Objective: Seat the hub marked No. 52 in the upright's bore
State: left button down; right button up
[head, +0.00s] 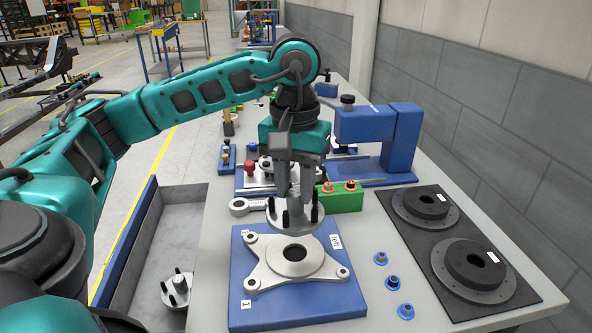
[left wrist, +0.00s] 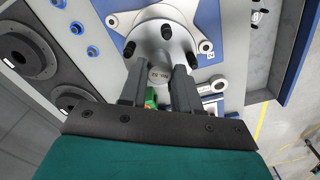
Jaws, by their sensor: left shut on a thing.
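My left gripper (head: 294,200) is shut on a silver hub (head: 296,227), a round flange with several black studs. In the left wrist view the hub (left wrist: 160,38) sits between the fingers (left wrist: 158,88), and a label reading No. 52 shows on its neck. The hub hangs above and slightly behind the bore (head: 294,253) of the silver upright (head: 263,277), apart from it as far as I can tell. My right gripper is not in view.
A similar studded hub (head: 177,289) lies in the grey tray at left. Blue bushings (head: 381,258) stand right of the base. Black ring parts (head: 472,265) lie on a dark mat. A green block (head: 346,201) and blue press frame (head: 400,145) stand behind.

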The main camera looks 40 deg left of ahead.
aim_at(295, 212)
pick_arm(q)
jog(key=shift+w+a, duration=0.1)
jog(key=shift+f+b, duration=0.6)
jog(key=shift+f, duration=0.15)
jog(key=shift+f+b, duration=1.1)
jog(key=shift+f, duration=0.65)
jog(key=shift+b, duration=0.35)
jog(key=shift+f+b, duration=0.45)
jog(key=shift+b, duration=0.1)
